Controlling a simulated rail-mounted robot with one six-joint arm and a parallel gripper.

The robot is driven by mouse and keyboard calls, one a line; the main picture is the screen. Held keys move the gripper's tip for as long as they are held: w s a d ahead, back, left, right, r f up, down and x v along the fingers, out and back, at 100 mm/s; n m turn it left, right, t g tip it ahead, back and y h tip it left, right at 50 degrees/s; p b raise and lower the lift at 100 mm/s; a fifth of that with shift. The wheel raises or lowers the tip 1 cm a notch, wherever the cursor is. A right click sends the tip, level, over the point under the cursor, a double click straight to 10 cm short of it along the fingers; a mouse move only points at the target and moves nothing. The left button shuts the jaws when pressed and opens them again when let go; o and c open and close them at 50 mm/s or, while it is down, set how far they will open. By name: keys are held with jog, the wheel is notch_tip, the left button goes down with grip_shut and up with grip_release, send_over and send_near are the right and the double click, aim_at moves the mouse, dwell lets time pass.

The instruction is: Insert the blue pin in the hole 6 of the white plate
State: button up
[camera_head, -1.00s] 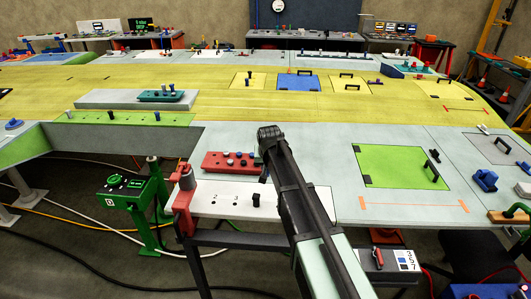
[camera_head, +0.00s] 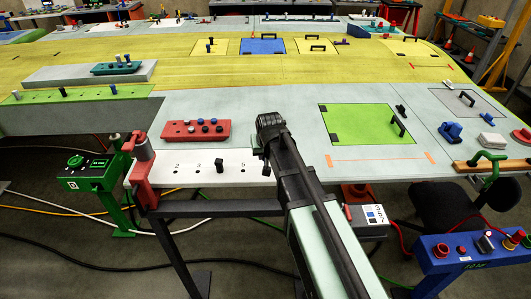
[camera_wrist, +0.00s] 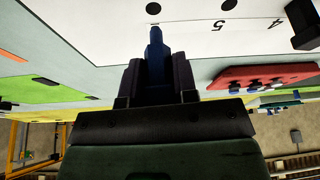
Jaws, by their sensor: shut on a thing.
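The blue pin (camera_wrist: 156,48) is held between the fingers of my gripper (camera_wrist: 157,68), its tip pointing at the white plate (camera_wrist: 110,28). In the wrist view the tip is just below an open hole (camera_wrist: 153,8), and a gap to the plate cannot be judged. A black pin (camera_wrist: 303,24) stands by the printed 4. In the head view my arm covers the right end of the white plate (camera_head: 200,166), hiding the fingers and the blue pin.
A red block (camera_head: 196,131) with several pins lies just behind the plate. A green panel (camera_head: 362,128) with a black handle lies to the right. A red clamp post (camera_head: 141,182) stands at the plate's left end. A blue console (camera_head: 462,258) is at the lower right.

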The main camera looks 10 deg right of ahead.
jog(key=shift+f+b, duration=0.45)
jog(key=shift+f, duration=0.5)
jog(key=shift+f+b, duration=1.45)
jog(key=o, duration=1)
jog(key=p+v, duration=1)
jog(key=v, duration=0.1)
jog(key=shift+d, duration=0.1)
